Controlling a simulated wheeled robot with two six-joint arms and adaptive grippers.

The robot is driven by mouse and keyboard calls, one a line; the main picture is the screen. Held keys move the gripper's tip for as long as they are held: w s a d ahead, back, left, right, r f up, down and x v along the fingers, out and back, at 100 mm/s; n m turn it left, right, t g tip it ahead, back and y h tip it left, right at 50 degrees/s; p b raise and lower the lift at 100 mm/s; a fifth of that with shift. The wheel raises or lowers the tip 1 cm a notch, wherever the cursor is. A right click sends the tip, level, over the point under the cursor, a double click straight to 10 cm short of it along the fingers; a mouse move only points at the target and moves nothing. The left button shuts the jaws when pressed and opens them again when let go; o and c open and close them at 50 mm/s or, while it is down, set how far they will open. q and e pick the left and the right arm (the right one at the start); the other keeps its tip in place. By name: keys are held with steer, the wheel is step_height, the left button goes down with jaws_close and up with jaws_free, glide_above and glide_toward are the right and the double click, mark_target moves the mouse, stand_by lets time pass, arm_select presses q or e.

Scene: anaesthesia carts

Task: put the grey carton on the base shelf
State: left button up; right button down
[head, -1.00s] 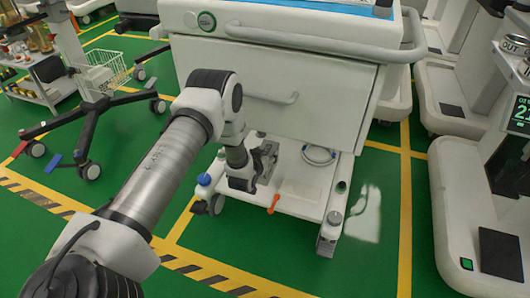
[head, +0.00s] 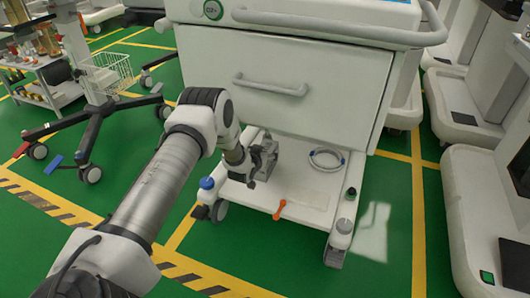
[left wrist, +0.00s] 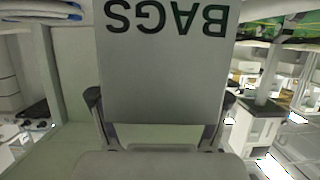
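The grey carton (left wrist: 165,70), with BAGS printed upside down on it, fills the middle of the left wrist view. The fingers of my left gripper (left wrist: 162,103) lie along its two sides and appear closed on it. In the head view my left gripper (head: 263,160) is low under the cart's drawer, over the left part of the white base shelf (head: 300,195). My right gripper is not in view.
The drawer front (head: 290,90) with its handle overhangs the shelf. A coiled white hose (head: 326,160) lies on the shelf's right side. An orange lever (head: 280,209) sticks out at the front edge, and a blue-capped knob (head: 207,184) is at the left corner. The shelf's front middle is bare.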

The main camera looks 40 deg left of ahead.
arm_select(q)
steer(key=shift+r, duration=0.15)
steer(key=shift+s+d+r+p, duration=0.1)
steer(key=shift+s+r+p, duration=0.05)
steer(key=shift+s+p, duration=0.15)
steer(key=p+v, duration=0.6)
steer(key=v, duration=0.5)
steer(key=s+d+f+m+g+h, duration=0.1)
steer(key=s+d+f+g, duration=0.25)
steer(key=s+d, duration=0.35)
steer(key=s+d+f+g+h, duration=0.2)
steer(key=s+d+f, duration=0.2)
steer(key=s+d, duration=0.2)
steer(key=s+d+m+g, duration=0.1)
steer(key=s+d+g, duration=0.3)
steer(key=s, duration=0.7)
steer(key=s+d+g, duration=0.3)
steer(key=s+g, duration=0.1)
steer(key=s, duration=0.8)
step_height(320, 180, up, 39)
steer(key=p, duration=3.9)
steer(key=shift+w+r, duration=0.2)
steer(key=shift+r, duration=0.05)
steer(key=shift+t, duration=0.25)
